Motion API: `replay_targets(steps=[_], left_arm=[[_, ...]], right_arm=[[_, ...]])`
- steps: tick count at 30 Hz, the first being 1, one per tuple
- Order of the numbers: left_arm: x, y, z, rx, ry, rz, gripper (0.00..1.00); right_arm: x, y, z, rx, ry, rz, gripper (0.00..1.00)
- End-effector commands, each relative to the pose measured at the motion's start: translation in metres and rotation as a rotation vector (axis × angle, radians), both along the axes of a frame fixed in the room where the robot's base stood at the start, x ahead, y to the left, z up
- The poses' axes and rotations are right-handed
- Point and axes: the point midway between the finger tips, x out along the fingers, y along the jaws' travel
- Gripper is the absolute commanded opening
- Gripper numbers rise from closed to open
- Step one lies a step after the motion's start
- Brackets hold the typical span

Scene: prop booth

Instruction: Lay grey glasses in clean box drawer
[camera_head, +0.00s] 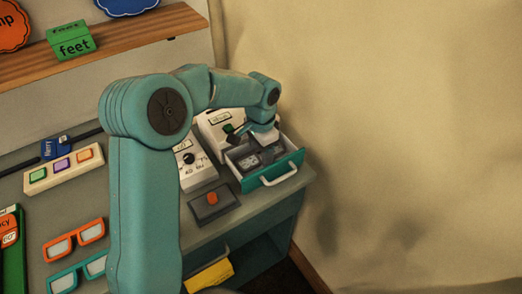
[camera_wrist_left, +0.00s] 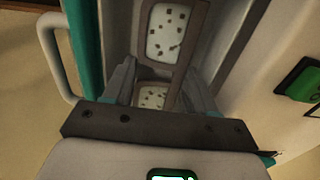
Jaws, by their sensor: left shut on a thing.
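The grey glasses (camera_head: 249,161) are inside the open drawer (camera_head: 289,164), which has a teal front and a white handle. In the left wrist view the dark grey frame with two speckled pale lenses (camera_wrist_left: 166,32) lies lengthwise between the drawer walls. My left gripper (camera_head: 265,151) reaches down into the drawer. Its fingers (camera_wrist_left: 155,88) are shut on the glasses near one lens. The white clean box (camera_head: 216,122) stands behind the drawer; its label is too small to read surely. My right gripper is out of view.
A dial box (camera_head: 192,166) and a dark box with an orange button (camera_head: 212,199) stand left of the drawer. Orange glasses (camera_head: 75,241) and teal glasses (camera_head: 80,272) lie at the left. A wooden shelf (camera_head: 100,45) is above. Wall closes the right side.

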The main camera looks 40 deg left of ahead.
Motion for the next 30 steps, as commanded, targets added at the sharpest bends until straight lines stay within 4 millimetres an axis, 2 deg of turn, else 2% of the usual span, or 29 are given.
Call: replay_targets(steps=[13, 14, 16, 30], left_arm=[[0.0, 0.0, -0.0014, 0.0, 0.0, 0.0, 0.27], [0.0, 0.0, -0.0014, 0.0, 0.0, 0.0, 0.63], [0.0, 0.0, -0.0013, 0.0, 0.0, 0.0, 0.86], [0.0, 0.0, 0.0027, 0.0, 0.0, -0.001, 0.87]], right_arm=[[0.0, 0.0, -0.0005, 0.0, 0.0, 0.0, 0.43], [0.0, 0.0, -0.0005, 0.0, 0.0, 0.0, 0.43], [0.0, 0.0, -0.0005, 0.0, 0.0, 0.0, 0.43], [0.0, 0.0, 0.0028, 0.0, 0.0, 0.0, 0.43]])
